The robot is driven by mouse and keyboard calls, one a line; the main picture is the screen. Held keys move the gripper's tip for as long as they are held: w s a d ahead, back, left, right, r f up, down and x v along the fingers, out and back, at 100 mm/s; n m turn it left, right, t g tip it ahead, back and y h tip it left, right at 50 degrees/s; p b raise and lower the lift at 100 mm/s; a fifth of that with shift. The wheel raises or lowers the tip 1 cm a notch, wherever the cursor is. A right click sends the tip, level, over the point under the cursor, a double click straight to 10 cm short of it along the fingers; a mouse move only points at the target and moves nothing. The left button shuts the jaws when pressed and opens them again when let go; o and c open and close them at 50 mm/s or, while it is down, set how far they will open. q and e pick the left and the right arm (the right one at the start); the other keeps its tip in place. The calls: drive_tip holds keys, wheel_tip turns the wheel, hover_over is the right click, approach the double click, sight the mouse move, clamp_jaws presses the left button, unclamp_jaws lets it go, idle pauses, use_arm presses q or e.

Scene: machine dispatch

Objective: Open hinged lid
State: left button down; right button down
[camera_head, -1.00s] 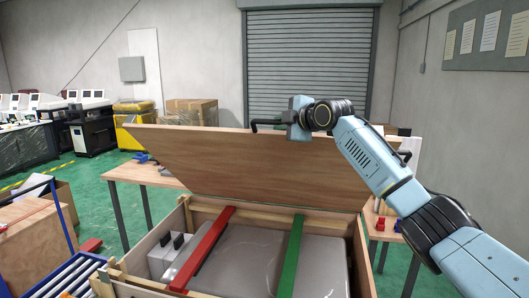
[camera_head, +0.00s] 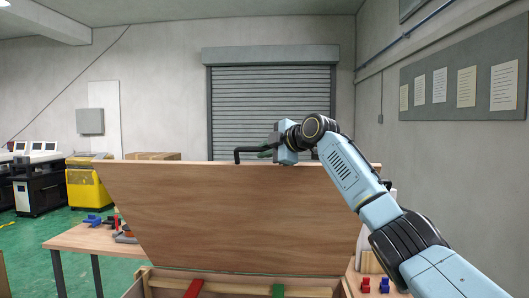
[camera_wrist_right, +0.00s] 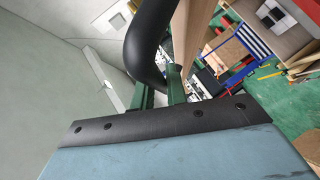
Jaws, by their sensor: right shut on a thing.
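The wooden lid (camera_head: 240,215) is raised and stands steeply at the back of the wooden crate (camera_head: 235,284), its broad inner face toward me. A black handle (camera_head: 243,151) is at the lid's top edge; in the right wrist view it is a thick curved black bar (camera_wrist_right: 148,45) beside the lid's edge (camera_wrist_right: 190,40). My right gripper (camera_head: 266,151) is at the top edge, its green fingers (camera_wrist_right: 160,88) shut on the handle. Only the crate's upper back part shows, with a red bar (camera_head: 194,289) and a green bar (camera_head: 278,290). My left gripper is out of view.
A wooden table (camera_head: 85,238) with tools stands behind the crate at left. Small red and blue items (camera_head: 375,285) lie at right. A yellow machine (camera_head: 88,182) stands far left. A roller shutter (camera_head: 270,110) is at the back wall.

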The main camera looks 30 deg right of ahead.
drive_tip(key=c, duration=1.4)
unclamp_jaws()
drive_tip(key=shift+a, duration=0.1)
drive_tip(key=shift+s, duration=0.1)
drive_tip(key=shift+s+d+b, duration=0.2)
drive_tip(key=shift+s+b, duration=0.05)
drive_tip(key=shift+b, duration=0.05)
drive_tip(key=b+v, duration=0.4)
drive_tip(key=v, duration=0.8)
drive_tip(key=shift+s+r, duration=0.15)
drive_tip(key=shift+s, duration=0.2)
drive_tip(key=shift+w, duration=0.1)
